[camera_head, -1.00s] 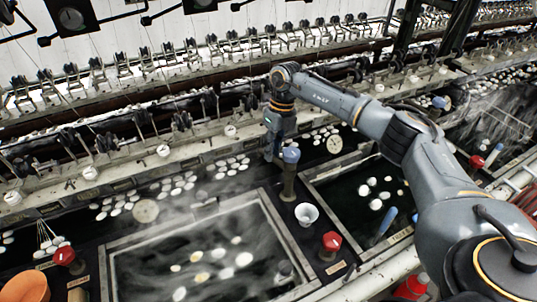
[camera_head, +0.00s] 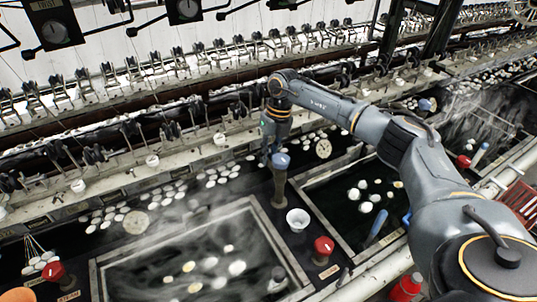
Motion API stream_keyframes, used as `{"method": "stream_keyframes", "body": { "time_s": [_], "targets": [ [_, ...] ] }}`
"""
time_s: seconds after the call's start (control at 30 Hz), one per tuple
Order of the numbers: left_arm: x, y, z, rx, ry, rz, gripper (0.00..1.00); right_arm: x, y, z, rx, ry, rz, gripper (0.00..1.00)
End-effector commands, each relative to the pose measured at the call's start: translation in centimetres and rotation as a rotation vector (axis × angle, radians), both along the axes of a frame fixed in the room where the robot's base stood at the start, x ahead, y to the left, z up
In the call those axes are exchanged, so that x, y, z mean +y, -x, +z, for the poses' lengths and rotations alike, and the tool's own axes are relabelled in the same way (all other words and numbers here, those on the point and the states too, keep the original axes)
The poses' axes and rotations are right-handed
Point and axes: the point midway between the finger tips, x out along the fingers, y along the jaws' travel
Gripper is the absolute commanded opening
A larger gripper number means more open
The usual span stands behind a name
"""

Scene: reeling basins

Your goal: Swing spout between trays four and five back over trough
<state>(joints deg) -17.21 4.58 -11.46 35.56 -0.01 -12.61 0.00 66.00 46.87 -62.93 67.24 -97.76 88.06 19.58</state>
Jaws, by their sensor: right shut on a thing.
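The spout between the two near trays is an upright brass-coloured post (camera_head: 279,190) with a blue cap (camera_head: 281,160). It stands on the dark strip between the left steaming tray (camera_head: 98,268) and the right tray (camera_head: 345,240). My right gripper (camera_head: 271,157) reaches down from above and is shut at the blue cap, on its left side. The fingertips are small and dark here, so their exact contact is hard to see. The long trough (camera_head: 110,203) with white cocoons runs behind the trays. My left gripper is not in view.
A white cup (camera_head: 298,220) and a red knob (camera_head: 324,245) stand close in front of the spout. A blue-handled tool (camera_head: 376,227) lies in the right tray. Reeling fittings (camera_head: 220,139) line the back.

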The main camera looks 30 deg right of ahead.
Motion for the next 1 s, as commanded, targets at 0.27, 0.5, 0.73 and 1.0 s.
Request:
{"method": "stream_keyframes", "body": {
  "time_s": [0.27, 0.5, 0.73, 1.0],
  "targets": [
    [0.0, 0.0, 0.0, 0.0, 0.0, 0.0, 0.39, 0.0, 0.0, 0.1, -0.002, 0.0, 0.001, 0.39],
    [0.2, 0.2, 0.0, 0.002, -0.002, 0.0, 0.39, 0.0, 0.0, 0.2, -0.001, 0.0, 0.001, 0.39],
    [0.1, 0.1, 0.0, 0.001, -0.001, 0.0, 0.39, -0.6, -0.1, 3.2, -0.005, 0.0, 0.001, 0.39],
    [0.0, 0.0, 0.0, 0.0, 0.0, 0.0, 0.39, -1.8, 0.0, 8.8, -0.005, 0.0, 0.0, 0.39]
  ]
}}
